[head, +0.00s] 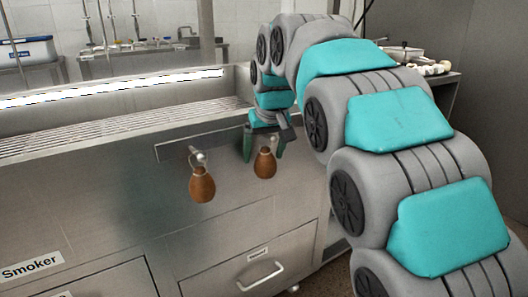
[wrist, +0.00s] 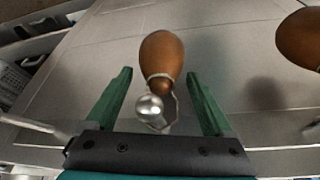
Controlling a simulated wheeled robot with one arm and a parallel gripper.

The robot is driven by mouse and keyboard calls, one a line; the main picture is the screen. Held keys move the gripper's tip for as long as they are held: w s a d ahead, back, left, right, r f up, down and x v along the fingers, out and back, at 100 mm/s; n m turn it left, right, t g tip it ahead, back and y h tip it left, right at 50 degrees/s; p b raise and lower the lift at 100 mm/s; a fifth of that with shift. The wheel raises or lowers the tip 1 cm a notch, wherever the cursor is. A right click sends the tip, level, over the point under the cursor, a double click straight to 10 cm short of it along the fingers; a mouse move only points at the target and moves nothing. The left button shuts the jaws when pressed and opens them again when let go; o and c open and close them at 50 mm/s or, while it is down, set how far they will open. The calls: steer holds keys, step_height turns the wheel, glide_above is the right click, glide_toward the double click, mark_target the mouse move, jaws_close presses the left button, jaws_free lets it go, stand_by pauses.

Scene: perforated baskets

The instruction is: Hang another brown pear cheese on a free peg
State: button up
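A brown pear cheese (head: 265,163) hangs from the rail (head: 172,151) on the smoker's front. It also shows in the wrist view (wrist: 162,52), its cord looped at a ball-tipped metal peg (wrist: 150,108). My gripper (head: 265,150) is open, with its green fingers on either side of this cheese and peg. In the wrist view both fingers stand apart from the cheese. A second brown pear cheese (head: 202,186) hangs by its cord from a peg (head: 199,157) to the left. Part of it shows at the right edge of the wrist view (wrist: 299,38). I see no free peg.
The steel smoker cabinet (head: 110,215) has drawers below the rail, one with a protruding handle (head: 262,277). A grated ledge (head: 110,127) runs above. A side table (head: 440,78) with several pale items stands behind my arm. The front below the cheeses is clear.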

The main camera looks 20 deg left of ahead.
mark_target(267, 136)
steer(key=shift+o, duration=0.2)
steer(key=v, duration=0.7)
steer(key=shift+s+d+r, duration=0.1)
steer(key=shift+s+r, duration=0.05)
steer(key=shift+r, duration=0.15)
steer(key=shift+s+d, duration=0.1)
steer(key=shift+s, duration=0.05)
